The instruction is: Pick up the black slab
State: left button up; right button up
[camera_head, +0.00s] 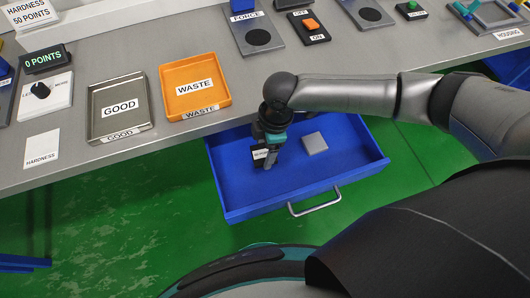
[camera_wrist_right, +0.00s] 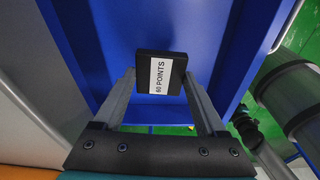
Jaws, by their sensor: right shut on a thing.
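In the head view the slab (camera_head: 258,153) shows small and partly hidden by my right gripper (camera_head: 268,155), inside the open blue drawer. I cannot tell whether the slab touches the drawer floor. My left gripper is not in view.
The open blue drawer (camera_head: 235,190) also holds a grey slab (camera_head: 314,143), right of my gripper. The grey table (camera_head: 170,58) above carries a GOOD tray (camera_head: 119,125), an orange WASTE tray (camera_head: 213,100), and stations with buttons along the back. The drawer's front has a metal handle (camera_head: 315,208).

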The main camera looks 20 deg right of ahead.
aim_at(265, 153)
notch_tip(265, 153, up, 14)
jog(key=p, duration=0.3)
jog(key=shift+r, duration=0.2)
